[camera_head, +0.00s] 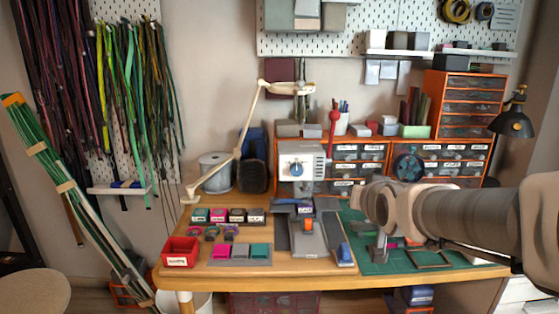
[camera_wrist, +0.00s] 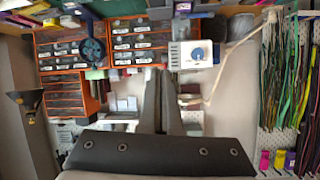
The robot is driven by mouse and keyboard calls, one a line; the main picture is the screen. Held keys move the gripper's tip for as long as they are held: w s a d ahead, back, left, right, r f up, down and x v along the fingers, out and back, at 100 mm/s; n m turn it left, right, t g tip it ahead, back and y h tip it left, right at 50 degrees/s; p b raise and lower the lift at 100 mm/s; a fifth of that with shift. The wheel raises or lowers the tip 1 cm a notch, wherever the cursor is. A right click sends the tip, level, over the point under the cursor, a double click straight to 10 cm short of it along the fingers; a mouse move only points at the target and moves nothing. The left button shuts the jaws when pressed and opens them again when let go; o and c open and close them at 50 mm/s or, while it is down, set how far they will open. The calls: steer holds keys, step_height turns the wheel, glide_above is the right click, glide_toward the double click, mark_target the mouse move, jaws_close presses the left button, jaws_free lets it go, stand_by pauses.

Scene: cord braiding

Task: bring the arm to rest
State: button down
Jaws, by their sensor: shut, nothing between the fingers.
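My arm (camera_head: 450,212) reaches in from the right edge in the head view, over the right part of the workbench and above the green cutting mat (camera_head: 365,266). My gripper (camera_wrist: 163,72) shows in the wrist view with its two long fingers together and nothing between them. That view appears upside down, with the drawers and the white machine beyond the fingertips. In the head view my wrist hides part of the mat and the drawer fronts behind it.
The wooden bench (camera_head: 200,281) carries a white machine with a blue knob (camera_head: 297,170), a red bin (camera_head: 180,252) and small coloured blocks. Orange drawer units (camera_head: 468,100) stand at the back right, a black lamp (camera_head: 513,124) beside them. Cords (camera_head: 140,80) hang at the left.

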steer(key=s+a+f+n+g, duration=0.15)
steer(key=s+f+g, duration=0.25)
steer(key=s, duration=0.9)
steer(key=s+a+f+n+g, duration=0.1)
steer(key=s+a+f+g, duration=0.2)
steer(key=s, duration=0.9)
step_height(320, 180, up, 22)
steer(key=d+p, duration=0.1)
steer(key=p, duration=2.1)
steer(key=shift+w+g, duration=0.15)
steer(key=shift+g, duration=0.15)
